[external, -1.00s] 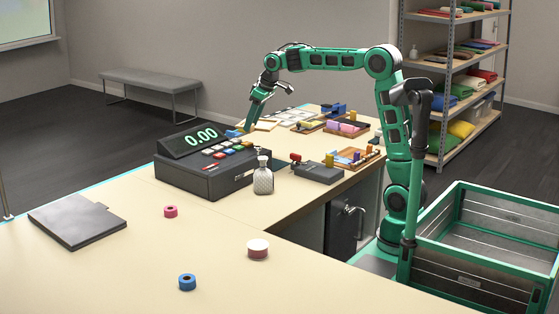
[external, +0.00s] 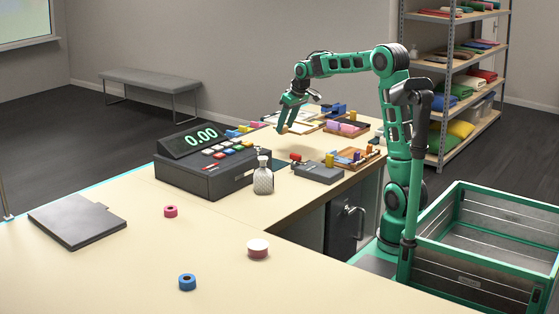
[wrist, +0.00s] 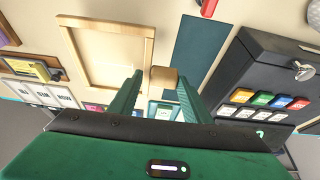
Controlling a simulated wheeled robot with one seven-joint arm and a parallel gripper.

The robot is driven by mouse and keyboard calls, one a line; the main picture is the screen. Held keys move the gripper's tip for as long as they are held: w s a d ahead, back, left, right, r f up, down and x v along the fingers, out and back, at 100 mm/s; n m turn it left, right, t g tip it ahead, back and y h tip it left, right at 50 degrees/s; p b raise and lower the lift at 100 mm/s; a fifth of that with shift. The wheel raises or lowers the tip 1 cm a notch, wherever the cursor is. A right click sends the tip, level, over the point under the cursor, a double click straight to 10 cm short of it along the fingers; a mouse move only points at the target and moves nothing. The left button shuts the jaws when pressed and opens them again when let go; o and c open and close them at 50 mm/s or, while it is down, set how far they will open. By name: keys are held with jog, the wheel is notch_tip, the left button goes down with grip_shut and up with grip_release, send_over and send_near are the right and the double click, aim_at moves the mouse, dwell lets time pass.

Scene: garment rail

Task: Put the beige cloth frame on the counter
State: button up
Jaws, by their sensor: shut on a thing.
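My gripper (wrist: 160,76) is shut on a small tan piece (wrist: 163,82), which shows between the fingertips. In the external view my gripper (external: 284,127) points down, low over the counter (external: 225,207) behind the cash register, with the tan piece at its tips. I cannot tell whether the piece touches the counter. A pale wooden frame with a beige middle (wrist: 108,55) lies flat on the counter, left of the fingers in the wrist view. I cannot tell whether the held piece belongs to a cloth frame; most of it is hidden.
The cash register (external: 205,172) stands nearby; its coloured keys show right of the fingers in the wrist view. A dark teal panel (wrist: 203,45) lies beside the held piece. A glass bottle (external: 263,178), a dark box (external: 318,172) and wooden trays (external: 348,128) stand around. The near counter is mostly clear.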

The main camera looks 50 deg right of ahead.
aim_at(298, 126)
jog(key=w+d+f, duration=0.1)
jog(key=d+f, duration=0.1)
jog(key=d, duration=0.1)
jog(key=d+f, duration=0.2)
jog(key=d, duration=0.2)
jog(key=w+d+f, duration=0.1)
jog(key=d+f, duration=0.2)
jog(key=shift+w+d, duration=0.3)
jog(key=shift+d, duration=0.1)
jog(key=shift+f, duration=1.85)
jog(key=shift+f, duration=0.1)
jog(key=o, duration=1.1)
jog(key=shift+o, duration=0.2)
